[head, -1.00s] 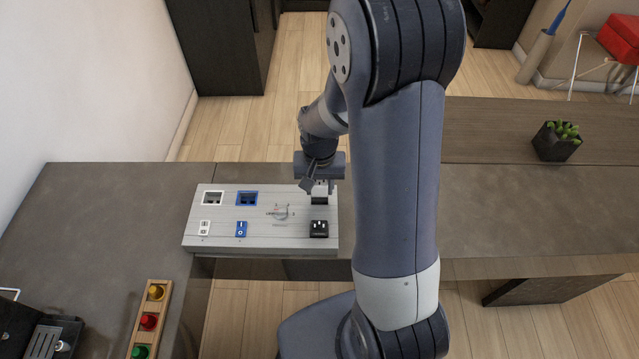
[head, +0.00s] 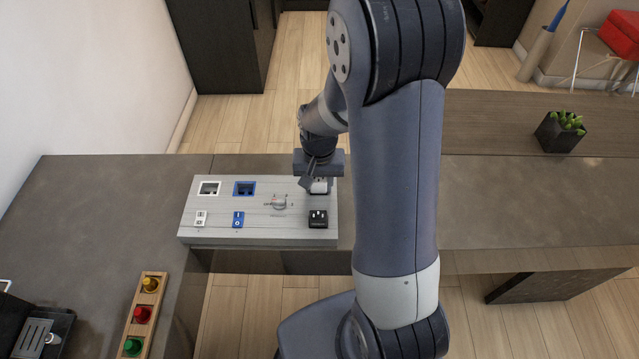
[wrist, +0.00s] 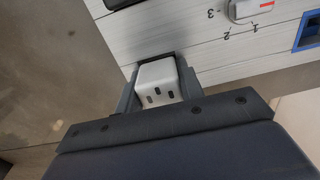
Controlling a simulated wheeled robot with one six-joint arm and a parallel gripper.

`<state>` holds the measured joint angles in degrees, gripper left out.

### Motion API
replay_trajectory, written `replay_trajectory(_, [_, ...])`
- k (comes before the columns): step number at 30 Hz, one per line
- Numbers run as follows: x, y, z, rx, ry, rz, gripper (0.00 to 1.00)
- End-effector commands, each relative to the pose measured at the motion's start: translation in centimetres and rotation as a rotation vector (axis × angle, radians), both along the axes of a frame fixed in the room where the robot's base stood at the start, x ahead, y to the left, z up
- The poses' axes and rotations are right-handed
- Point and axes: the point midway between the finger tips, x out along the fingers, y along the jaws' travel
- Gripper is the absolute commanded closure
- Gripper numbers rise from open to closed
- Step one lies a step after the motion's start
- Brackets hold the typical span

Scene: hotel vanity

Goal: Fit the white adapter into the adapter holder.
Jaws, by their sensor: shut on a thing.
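My gripper (head: 319,187) is shut on the white adapter (wrist: 158,84), which shows in the wrist view as a white block with small dark slots, between the two fingers. In the head view the white adapter (head: 319,185) is at the upper right of the grey panel. A dark rim, apparently of the adapter holder (wrist: 152,61), borders the adapter's far side in the wrist view. The gripper and adapter hide most of the holder. I cannot tell how deep the adapter sits in it.
The panel (head: 260,232) also bears a white socket (head: 209,188), a blue socket (head: 244,188), two switches, a dial (head: 279,203) and a black block (head: 318,219) just in front of my gripper. A wooden strip (head: 135,325) with coloured buttons is at lower left.

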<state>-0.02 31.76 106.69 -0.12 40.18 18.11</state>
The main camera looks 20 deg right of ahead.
Motion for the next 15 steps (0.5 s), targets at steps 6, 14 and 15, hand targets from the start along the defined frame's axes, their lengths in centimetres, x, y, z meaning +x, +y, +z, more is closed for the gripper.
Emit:
replay_trajectory(6, [-0.9, 0.07, -2.62, 0.003, 0.029, -0.001, 0.87])
replay_trajectory(14, [-0.9, 0.07, -2.65, 0.003, 0.029, -0.001, 0.54])
replay_trajectory(15, [-0.91, 0.05, -2.65, 0.003, 0.029, -0.001, 0.51])
